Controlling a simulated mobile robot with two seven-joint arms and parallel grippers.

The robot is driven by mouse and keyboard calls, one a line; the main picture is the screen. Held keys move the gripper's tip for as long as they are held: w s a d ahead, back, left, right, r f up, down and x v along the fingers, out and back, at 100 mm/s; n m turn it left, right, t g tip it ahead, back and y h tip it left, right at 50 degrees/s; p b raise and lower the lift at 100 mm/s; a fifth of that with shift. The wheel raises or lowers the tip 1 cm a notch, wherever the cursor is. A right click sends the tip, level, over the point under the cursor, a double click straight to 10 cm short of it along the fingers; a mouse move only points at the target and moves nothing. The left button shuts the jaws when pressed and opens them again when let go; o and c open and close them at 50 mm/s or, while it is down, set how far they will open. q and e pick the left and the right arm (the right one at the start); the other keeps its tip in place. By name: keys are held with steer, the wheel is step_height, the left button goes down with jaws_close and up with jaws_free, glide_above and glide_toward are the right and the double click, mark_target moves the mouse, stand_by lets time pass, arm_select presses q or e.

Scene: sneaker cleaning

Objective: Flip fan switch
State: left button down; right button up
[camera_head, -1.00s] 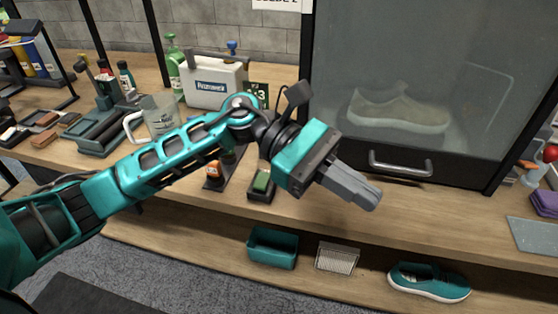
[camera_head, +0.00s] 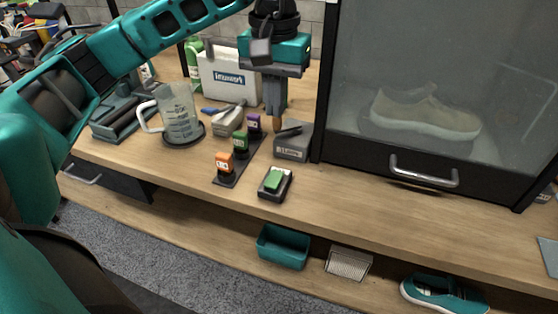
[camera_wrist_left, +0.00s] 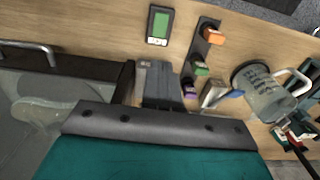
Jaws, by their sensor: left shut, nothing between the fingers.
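A small grey box (camera_head: 292,147) with a dark lever (camera_head: 288,132) on top stands on the bench beside the cabinet's left post; it looks like the fan switch, but its label is too small to read. My left gripper (camera_head: 274,111) points down just left of and above this box, its fingers shut and empty. In the left wrist view the shut fingers (camera_wrist_left: 163,85) overlap the box's area and hide most of it, so I cannot tell whether they touch the lever. My right gripper is out of view.
A green-screened device (camera_head: 275,182) and a rack of orange (camera_head: 225,163), green and purple items stand in front. A glass jug (camera_head: 180,115) and a white case (camera_head: 225,78) are left. The cabinet (camera_head: 430,90) holding a shoe is right; bare bench lies before it.

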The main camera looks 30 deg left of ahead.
mark_target(276, 174)
arm_select(q)
step_height(276, 174, down, 14)
steer(key=shift+f+b, duration=0.1)
steer(key=shift+b, duration=0.25)
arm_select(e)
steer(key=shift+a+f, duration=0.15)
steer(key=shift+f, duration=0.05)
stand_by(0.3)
arm_select(q)
steer(key=shift+f+b, duration=0.4)
steer(key=shift+b, duration=0.3)
steer(key=shift+r+p, duration=0.25)
steer(key=shift+p, duration=0.05)
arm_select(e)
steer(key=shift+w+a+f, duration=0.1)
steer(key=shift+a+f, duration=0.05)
